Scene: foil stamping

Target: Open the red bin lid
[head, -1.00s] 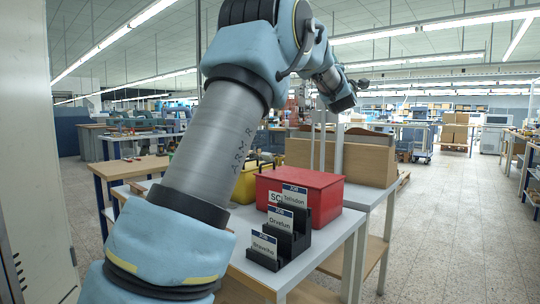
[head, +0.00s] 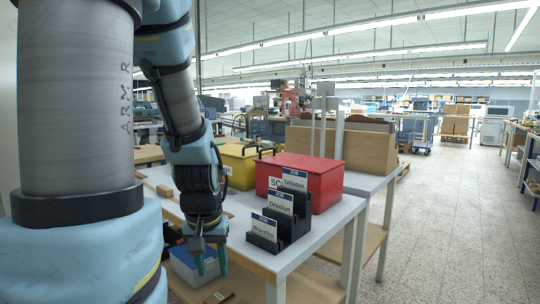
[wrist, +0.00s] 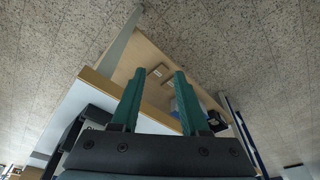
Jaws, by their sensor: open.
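The red bin (head: 326,188) stands on the white table, right of the yellow bin, in the head view. Its flat red lid (head: 305,163) lies closed on top. A black card stand partly hides its front. My gripper (head: 210,264) hangs with teal fingers pointing down, in front of the table's near edge, left of and lower than the red bin. It is open and empty. The wrist view shows the two fingers (wrist: 159,72) apart over the table edge and a lower shelf; the red bin is not in that view.
The black card stand (head: 262,243) with job cards stands near the table's front edge. A yellow bin (head: 236,170) with black handles is behind my forearm. A blue box (head: 183,262) sits low behind my fingers. Cardboard-coloured panels (head: 369,158) stand behind. The floor at right is clear.

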